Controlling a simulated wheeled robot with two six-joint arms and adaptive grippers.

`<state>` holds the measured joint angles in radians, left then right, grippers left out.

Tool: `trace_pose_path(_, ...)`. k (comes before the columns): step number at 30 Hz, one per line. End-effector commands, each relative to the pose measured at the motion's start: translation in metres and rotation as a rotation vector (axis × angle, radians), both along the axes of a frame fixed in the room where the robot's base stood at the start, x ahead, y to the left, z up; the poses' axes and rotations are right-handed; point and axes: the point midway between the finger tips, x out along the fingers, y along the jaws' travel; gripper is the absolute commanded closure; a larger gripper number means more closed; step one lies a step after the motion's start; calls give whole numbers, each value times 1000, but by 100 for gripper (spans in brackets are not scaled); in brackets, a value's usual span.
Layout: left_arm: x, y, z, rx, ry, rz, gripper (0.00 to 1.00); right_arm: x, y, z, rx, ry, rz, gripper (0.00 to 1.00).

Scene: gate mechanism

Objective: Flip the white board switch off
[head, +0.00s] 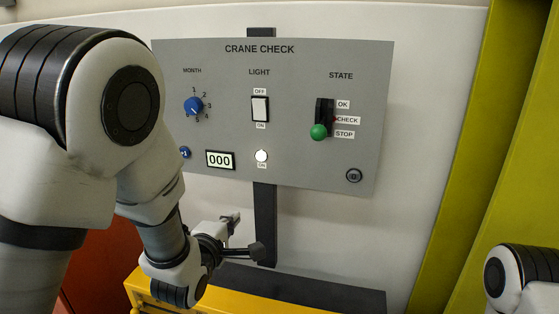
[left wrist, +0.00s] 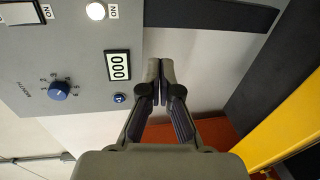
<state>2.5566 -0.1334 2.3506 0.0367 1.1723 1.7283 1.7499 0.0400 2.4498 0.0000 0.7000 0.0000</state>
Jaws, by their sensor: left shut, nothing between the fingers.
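The white board switch (head: 260,109) is a rocker in a dark frame under the word LIGHT on the grey panel, with OFF above it and ON below. It also shows, cut off by the edge, at the upper left of the left wrist view (left wrist: 18,13). A round lamp (head: 261,156) below it looks bright white. My left gripper (head: 232,217) is shut and empty, below the panel's lower edge and apart from the switch. Its closed fingertips (left wrist: 160,69) show beside the panel edge in the left wrist view. My right gripper is out of view.
The grey panel (head: 300,160) also carries a blue month knob (head: 194,107), a 000 display (head: 220,160), a blue button (head: 185,153) and a green-knobbed state lever (head: 319,132). A yellow structure (head: 235,301) lies below. The space before the switch is clear.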

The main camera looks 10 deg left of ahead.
Motion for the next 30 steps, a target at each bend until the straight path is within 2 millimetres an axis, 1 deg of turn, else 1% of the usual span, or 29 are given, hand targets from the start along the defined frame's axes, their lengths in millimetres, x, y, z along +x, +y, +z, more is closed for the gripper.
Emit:
trace_pose_path(1,3,-3,46,12,-80,-7,100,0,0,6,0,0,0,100)
trace_pose_path(2,3,-5,70,17,-121,-10,100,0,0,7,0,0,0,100)
trace_pose_path(3,1,-7,98,25,-171,-13,100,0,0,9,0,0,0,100)
trace_pose_path(6,-6,-11,152,39,-270,-18,100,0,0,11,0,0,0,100)
trace_pose_path(9,-11,-12,179,44,-321,-18,100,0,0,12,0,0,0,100)
trace_pose_path(12,-13,-11,187,43,-336,-18,100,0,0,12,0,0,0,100)
trace_pose_path(19,-13,-11,186,44,-334,-18,100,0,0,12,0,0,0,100)
trace_pose_path(22,-10,-12,187,43,-334,-19,100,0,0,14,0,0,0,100)
trace_pose_path(26,5,-12,191,42,-333,-18,100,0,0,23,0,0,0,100)
trace_pose_path(30,32,-13,197,42,-332,-17,100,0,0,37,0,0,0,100)
